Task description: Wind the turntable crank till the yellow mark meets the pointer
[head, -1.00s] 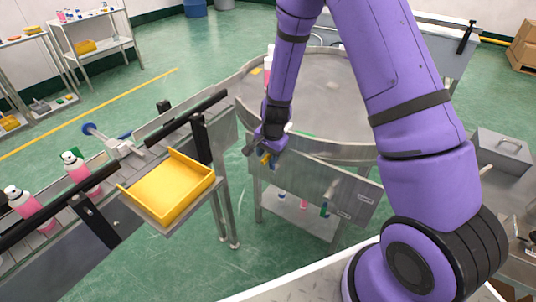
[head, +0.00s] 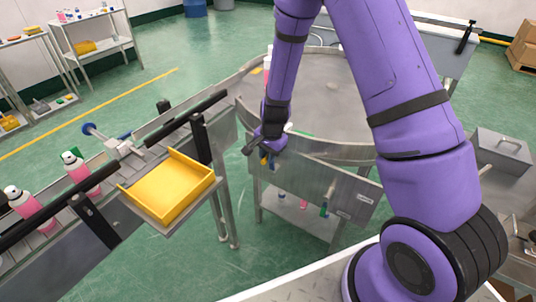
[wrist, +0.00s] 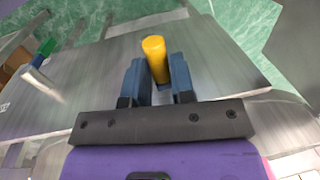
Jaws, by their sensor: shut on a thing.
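My gripper (head: 266,159) is at the turntable's front panel (head: 345,185), below the rim. In the wrist view its blue fingers (wrist: 157,78) are shut on the yellow crank handle (wrist: 154,57), whose end sticks out beyond them. The crank arm is hidden. The round grey turntable (head: 330,85) lies behind my arm, which covers part of it. A small yellow patch (head: 257,71) shows at its far left edge; I cannot tell whether it is the mark. I cannot make out the pointer.
A yellow tray (head: 170,187) and a conveyor with pink cans (head: 78,168) are at left.

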